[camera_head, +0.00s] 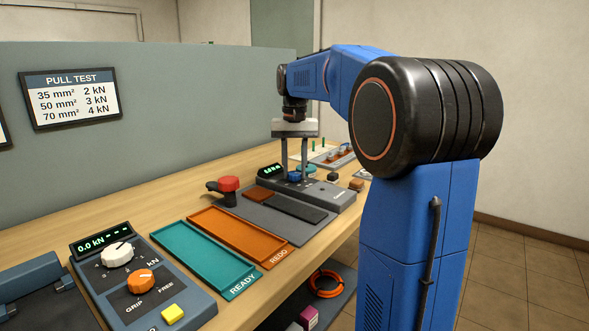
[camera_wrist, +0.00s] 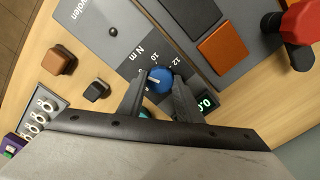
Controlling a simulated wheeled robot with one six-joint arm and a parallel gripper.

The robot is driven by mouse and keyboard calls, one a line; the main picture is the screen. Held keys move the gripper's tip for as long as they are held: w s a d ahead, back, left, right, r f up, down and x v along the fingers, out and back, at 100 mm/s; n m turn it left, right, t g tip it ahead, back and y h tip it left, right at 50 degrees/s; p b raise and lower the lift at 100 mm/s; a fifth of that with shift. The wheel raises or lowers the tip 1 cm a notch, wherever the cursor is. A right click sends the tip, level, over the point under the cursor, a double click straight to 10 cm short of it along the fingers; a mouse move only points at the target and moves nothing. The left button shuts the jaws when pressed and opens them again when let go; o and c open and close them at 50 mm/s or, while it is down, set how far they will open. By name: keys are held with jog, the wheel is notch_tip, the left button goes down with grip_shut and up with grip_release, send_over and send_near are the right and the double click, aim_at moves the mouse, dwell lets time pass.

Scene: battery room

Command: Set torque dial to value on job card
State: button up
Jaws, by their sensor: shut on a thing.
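The torque dial is a blue knob (camera_head: 294,177) on a grey torque unit (camera_head: 335,198) at the back of the bench. My gripper (camera_head: 295,170) points straight down, its two fingers on either side of the knob and shut on it. In the wrist view the knob (camera_wrist: 160,79) shows a pale pointer line, beside a scale marked N m with 10 and 12 readable. The small green display (camera_wrist: 205,103) seems to read 0.0. I cannot make out a readable job card in either view.
A red knob (camera_head: 229,183) stands left of the unit. Orange REDO (camera_head: 283,255) and teal READY (camera_head: 238,288) trays lie nearer, beside a pull tester (camera_head: 190,297). A PULL TEST chart (camera_head: 70,78) hangs on the partition. Small dark (camera_wrist: 96,90) and brown (camera_wrist: 60,60) blocks lie near the unit.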

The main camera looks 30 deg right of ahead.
aim_at(295, 173)
jog(key=m, duration=0.5)
jog(key=shift+m, duration=2.6)
jog(key=o, duration=1)
jog(key=shift+o, duration=0.2)
jog(key=shift+r, duration=0.1)
notch_tip(295, 173, up, 17)
jog(key=shift+r, duration=0.1)
